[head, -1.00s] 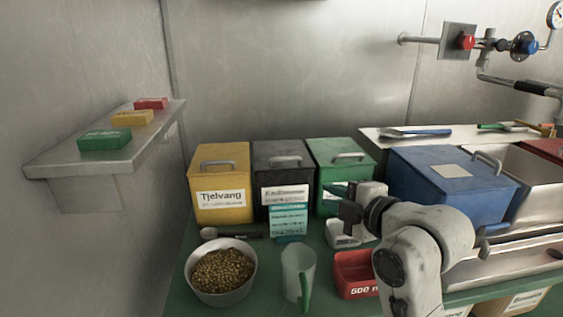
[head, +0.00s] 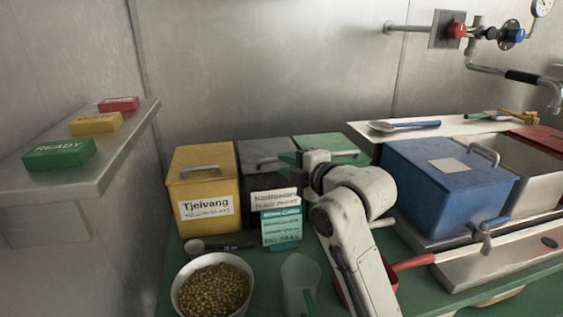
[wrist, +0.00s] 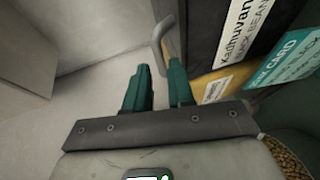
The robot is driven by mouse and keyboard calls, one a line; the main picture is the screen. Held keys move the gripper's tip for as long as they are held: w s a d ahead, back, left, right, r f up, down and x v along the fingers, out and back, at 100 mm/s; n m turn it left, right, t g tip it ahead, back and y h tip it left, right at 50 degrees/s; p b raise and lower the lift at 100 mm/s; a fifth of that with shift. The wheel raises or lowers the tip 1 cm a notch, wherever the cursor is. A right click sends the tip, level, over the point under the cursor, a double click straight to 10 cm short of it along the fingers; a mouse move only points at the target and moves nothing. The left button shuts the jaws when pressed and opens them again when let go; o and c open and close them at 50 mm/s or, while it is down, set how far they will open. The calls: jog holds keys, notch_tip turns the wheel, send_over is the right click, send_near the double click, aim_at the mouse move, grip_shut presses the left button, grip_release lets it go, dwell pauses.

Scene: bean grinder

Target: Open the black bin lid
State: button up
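The black bin (head: 226,217) stands between the yellow and green bins, with a white label and a teal card on its front. Its lid (head: 256,150) looks closed, with a grey bar handle (head: 268,161) on top. My gripper (wrist: 160,88) is open and empty in the wrist view, with its two teal fingers apart. The black bin's handle (wrist: 160,38) shows just beyond the fingertips, not between them. In the head view my gripper (head: 285,160) is at lid height at the right end of this handle; its fingers are mostly hidden there.
The yellow bin (head: 203,178) is directly left and the green bin (head: 325,145) directly right, partly behind my arm. A bowl of beans (head: 213,289) and a clear jug (head: 299,280) stand in front. A blue bin (head: 450,190) is at right. A shelf with coloured blocks juts out at left.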

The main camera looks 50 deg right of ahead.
jog(key=shift+x, duration=1.4)
grip_shut()
